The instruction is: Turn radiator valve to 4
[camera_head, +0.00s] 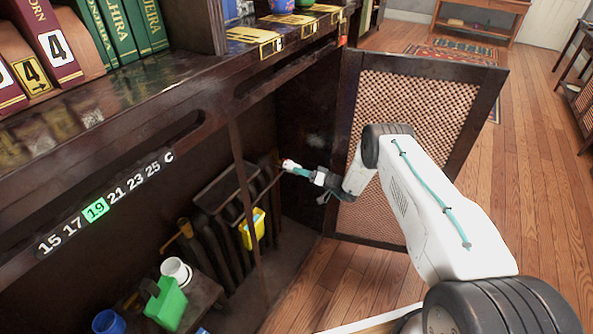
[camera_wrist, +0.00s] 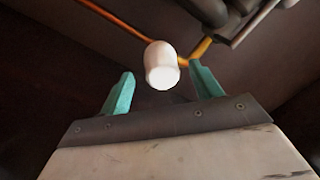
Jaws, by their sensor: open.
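The white radiator valve knob (camera_wrist: 162,65) is between and just beyond the two teal fingertips of my gripper (camera_wrist: 161,80) in the wrist view. A gap shows on both sides of the knob, and the jaws are open. I see no number on the knob. In the head view my gripper (camera_head: 297,170) reaches into the open cabinet, at the right end of the dark radiator (camera_head: 208,243). The white knob (camera_head: 289,164) shows small at its tip there. The radiator's edge also shows in the wrist view (camera_wrist: 240,18).
The open lattice door (camera_head: 415,100) stands close behind my arm. A yellow object (camera_head: 253,229) hangs on the radiator. A white mug (camera_head: 177,270), a green object (camera_head: 166,304) and a blue cup (camera_head: 106,322) stand lower left. A copper pipe (camera_wrist: 112,18) runs to the valve.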

